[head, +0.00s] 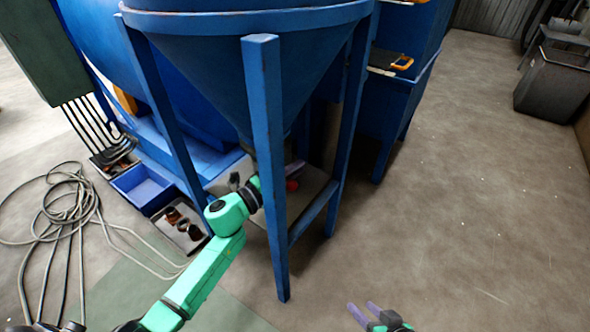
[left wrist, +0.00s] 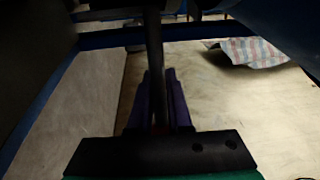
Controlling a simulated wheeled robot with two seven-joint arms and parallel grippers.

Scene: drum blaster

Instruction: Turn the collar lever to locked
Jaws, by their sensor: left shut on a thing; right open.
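My left arm reaches in under the blue hopper (head: 215,70), with its wrist partly behind the front leg. In the head view its left gripper (head: 294,169) is mostly hidden by that leg. In the left wrist view the purple fingers (left wrist: 160,105) are shut around a dark upright bar (left wrist: 153,50), which looks like the collar lever. The collar at the cone's bottom is mostly hidden, so I cannot tell the lever's setting. A small red round thing (head: 292,185) shows just right of the leg. My right gripper (head: 366,314) is open and empty over the floor.
The blue front leg (head: 268,170) stands close by my left wrist. A blue bin (head: 143,188) and a tray of dark parts (head: 180,222) lie left of my arm. Coiled cable (head: 65,205) lies further left. A striped cloth (left wrist: 250,52) shows in the left wrist view.

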